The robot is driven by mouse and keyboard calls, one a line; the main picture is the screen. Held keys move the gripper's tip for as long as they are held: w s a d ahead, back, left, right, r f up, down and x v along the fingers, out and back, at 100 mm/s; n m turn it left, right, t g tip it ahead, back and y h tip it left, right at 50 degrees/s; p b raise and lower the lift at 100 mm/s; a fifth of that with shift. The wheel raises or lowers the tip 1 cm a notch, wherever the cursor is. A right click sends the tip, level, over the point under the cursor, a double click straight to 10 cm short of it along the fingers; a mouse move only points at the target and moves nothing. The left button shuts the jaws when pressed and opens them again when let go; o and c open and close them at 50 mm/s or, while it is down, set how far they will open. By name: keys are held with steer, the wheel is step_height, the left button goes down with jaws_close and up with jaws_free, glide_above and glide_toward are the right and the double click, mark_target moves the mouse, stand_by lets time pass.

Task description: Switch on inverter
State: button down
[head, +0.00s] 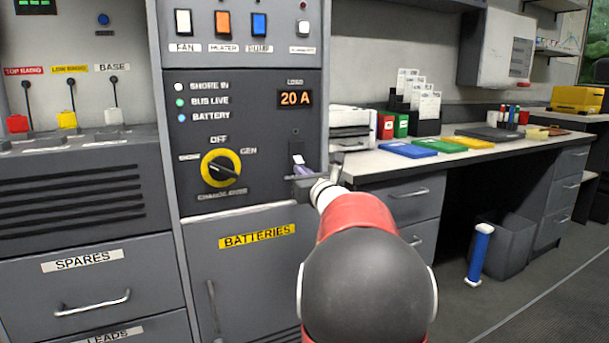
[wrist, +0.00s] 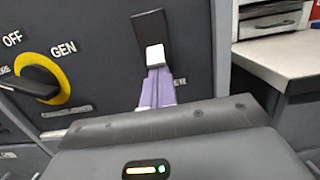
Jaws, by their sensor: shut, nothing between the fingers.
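The inverter switch shows in the wrist view as a white-tipped lever (wrist: 155,55) on a black upright plate (wrist: 149,28). A label below it is mostly hidden; only its last letters show. My gripper (wrist: 154,76) is shut, its purple fingers together just below the white tip. They look touching or very close; I cannot tell which. In the head view my gripper (head: 299,164) is at the right edge of the dark panel (head: 262,120), below the 20 A display (head: 295,98), and the white tip (head: 298,158) is small there.
A yellow-ringed changeover knob (head: 221,168) is left of my gripper. Above are the fan, heater and pump rockers (head: 222,23). The battery cupboard (head: 250,270) is below. A worktop (head: 375,165) with a printer and trays is to the right.

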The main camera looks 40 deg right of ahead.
steer(key=shift+r+p, duration=0.15)
steer(key=shift+p, duration=0.15)
steer(key=shift+s+g+p, duration=0.1)
steer(key=shift+g+p, duration=0.2)
steer(key=shift+p, duration=0.4)
